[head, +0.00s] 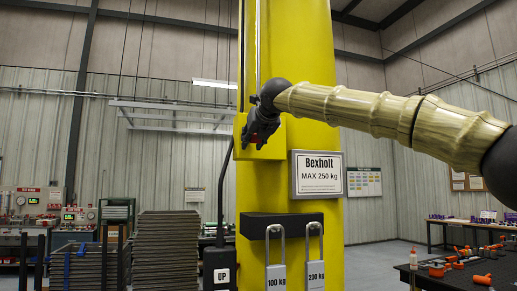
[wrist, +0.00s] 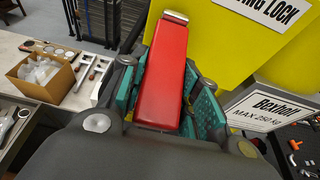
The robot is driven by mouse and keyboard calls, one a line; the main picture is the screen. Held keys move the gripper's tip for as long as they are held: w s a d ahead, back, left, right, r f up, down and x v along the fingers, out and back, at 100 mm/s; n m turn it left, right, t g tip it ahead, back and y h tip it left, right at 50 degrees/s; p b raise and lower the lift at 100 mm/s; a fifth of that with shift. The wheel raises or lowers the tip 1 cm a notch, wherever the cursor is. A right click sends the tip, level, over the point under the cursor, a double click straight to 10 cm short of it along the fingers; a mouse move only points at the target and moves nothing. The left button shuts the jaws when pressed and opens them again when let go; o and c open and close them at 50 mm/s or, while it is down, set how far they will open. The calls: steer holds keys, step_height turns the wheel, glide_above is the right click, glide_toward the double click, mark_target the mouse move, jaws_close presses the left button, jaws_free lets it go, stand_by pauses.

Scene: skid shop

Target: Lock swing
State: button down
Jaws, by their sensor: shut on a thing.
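My gripper (wrist: 165,95) is shut on a red lever (wrist: 163,80), with the teal-padded fingers on both sides of it. The lever joins a silvery end piece at a yellow panel, where a sign (wrist: 268,10) ends in "NG LOCK". In the head view my gripper (head: 258,135) is at a yellow box (head: 272,148) on the tall yellow column (head: 318,90). Only a little red of the lever shows there; the rest is hidden by my gripper.
A Bexholt "MAX 250 kg" plate (head: 318,174) is right of the lever. Below, padlock-shaped tags for 100 kg (head: 276,278) and 200 kg (head: 315,275) hang at a dark bracket (head: 281,224). An "UP" control box (head: 219,270) hangs at left. A tool bench (head: 455,277) stands at right.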

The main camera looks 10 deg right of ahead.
steer(key=shift+w+f+t+b, duration=0.3)
steer(key=shift+f+t+b, duration=0.5)
steer(key=shift+b, duration=1.45)
steer(key=shift+w+t+b, duration=0.2)
steer(key=shift+t+b, duration=0.3)
steer(key=shift+b, duration=0.6)
steer(key=shift+w+t+y+b, duration=0.15)
steer(key=shift+t+y+b, duration=0.15)
steer(key=shift+b, duration=0.25)
steer(key=c, duration=1.3)
jaws_free()
steer(key=shift+o, duration=1.3)
steer(key=shift+w+a+f, duration=0.1)
steer(key=shift+w+f, duration=0.05)
steer(key=shift+w, duration=0.15)
steer(key=shift+s, duration=0.25)
steer(key=s+d, duration=0.2)
steer(key=s, duration=0.9)
steer(key=shift+s+d+r, duration=0.15)
steer(key=shift+s+r, duration=0.1)
steer(key=shift+r, duration=0.05)
